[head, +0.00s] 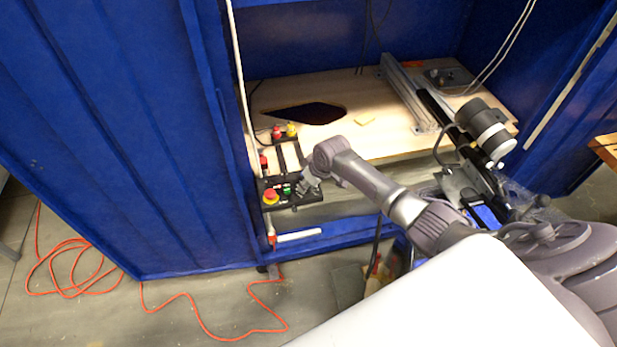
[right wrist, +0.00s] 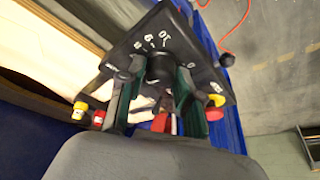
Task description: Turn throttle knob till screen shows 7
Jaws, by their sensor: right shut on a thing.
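The black throttle knob (right wrist: 159,68) sits on a dark dial plate (right wrist: 205,68) with white number marks in the right wrist view. My right gripper (right wrist: 158,84) has its green-padded fingers on either side of the knob and is shut on it. In the head view the right gripper (head: 309,186) is at the control panel (head: 291,206) near the front left of the wooden table, and the knob is hard to make out there. I cannot make out a screen reading in either view. My left gripper is not in view.
A red button on a yellow base (head: 271,196) is close to the right gripper. The wooden table (head: 390,146) carries a metal rail (head: 405,92) and a grey cylindrical motor (head: 483,125). Blue walls (head: 120,130) enclose it. An orange cable (head: 205,332) lies on the floor.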

